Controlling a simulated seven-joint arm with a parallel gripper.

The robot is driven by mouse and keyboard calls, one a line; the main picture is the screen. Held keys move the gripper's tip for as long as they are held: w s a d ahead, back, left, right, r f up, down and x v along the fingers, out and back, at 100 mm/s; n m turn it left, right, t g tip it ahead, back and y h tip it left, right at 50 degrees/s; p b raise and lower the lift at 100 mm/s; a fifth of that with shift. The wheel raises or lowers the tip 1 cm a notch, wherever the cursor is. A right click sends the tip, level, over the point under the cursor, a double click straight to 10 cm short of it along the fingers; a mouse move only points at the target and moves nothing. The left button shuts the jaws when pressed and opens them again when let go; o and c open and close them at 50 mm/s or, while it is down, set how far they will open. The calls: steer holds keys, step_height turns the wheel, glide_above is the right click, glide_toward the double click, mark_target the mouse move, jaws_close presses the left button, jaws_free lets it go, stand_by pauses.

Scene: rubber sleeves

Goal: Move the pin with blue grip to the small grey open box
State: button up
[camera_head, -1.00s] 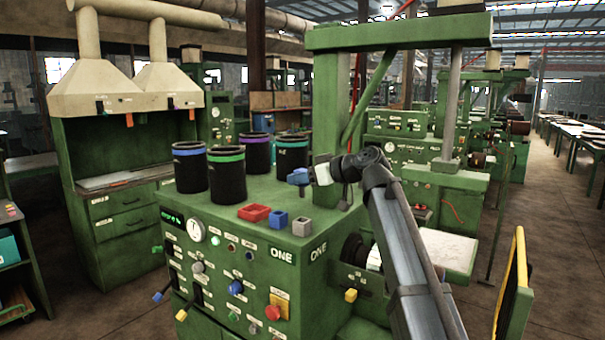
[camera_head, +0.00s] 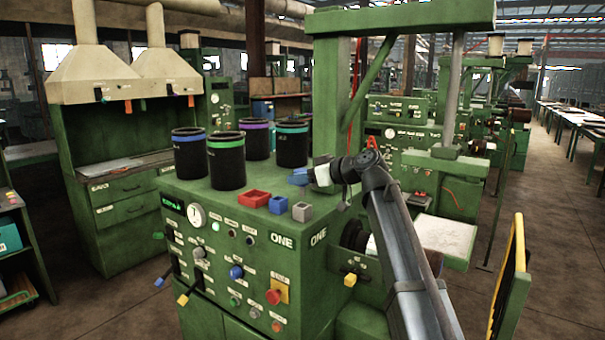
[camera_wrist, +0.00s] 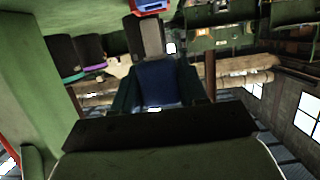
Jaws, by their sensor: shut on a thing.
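My gripper (camera_head: 305,176) is in the head view above the back right of the green machine top. It is shut on the blue grip of the pin (camera_head: 297,179), which sticks out to the left of the jaws. The blue grip (camera_wrist: 158,82) also shows between the dark fingers in the wrist view. The pin's shaft cannot be made out clearly. The small grey open box (camera_head: 302,212) stands on the front right of the machine top, below the gripper in the picture, and apart from it.
A blue open box (camera_head: 278,205) and a red open box (camera_head: 254,199) stand left of the grey one. Several black cups with coloured bands, such as the green-banded one (camera_head: 227,165), stand behind. A green post (camera_head: 325,110) rises just behind the gripper.

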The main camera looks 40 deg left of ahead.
mark_target(303, 195)
steer(key=shift+f, duration=2.7)
steer(key=shift+f, duration=0.1)
steer(key=o, duration=1.1)
steer(key=shift+o, duration=0.2)
steer(key=shift+d, duration=0.1)
steer(key=v, duration=1.3)
steer(key=shift+d, duration=0.3)
